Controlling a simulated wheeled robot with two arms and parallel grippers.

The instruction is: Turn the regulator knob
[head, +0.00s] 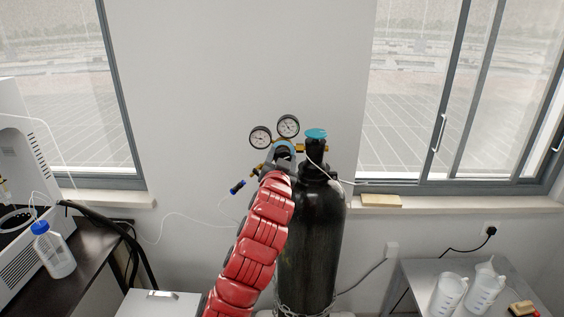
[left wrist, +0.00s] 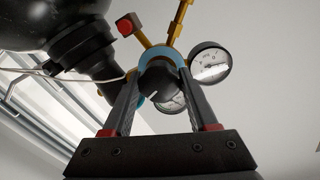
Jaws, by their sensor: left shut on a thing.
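The black regulator knob (left wrist: 158,82) is between the two fingers of my left gripper (left wrist: 159,76) in the left wrist view. The fingers are shut on its sides. The regulator has a blue ring-shaped body behind the knob, brass fittings and two round gauges (head: 260,137) (head: 288,126). It is mounted at the valve of a tall black gas cylinder (head: 312,235) with a teal cap (head: 316,133). In the head view my left gripper (head: 283,156) is at the regulator, and my red arm partly hides the cylinder. My right gripper is not in view.
A dark bench (head: 95,262) with a blue-capped bottle (head: 54,252) is at left. A metal table (head: 418,272) with plastic beakers (head: 447,294) is at right. The wall is behind.

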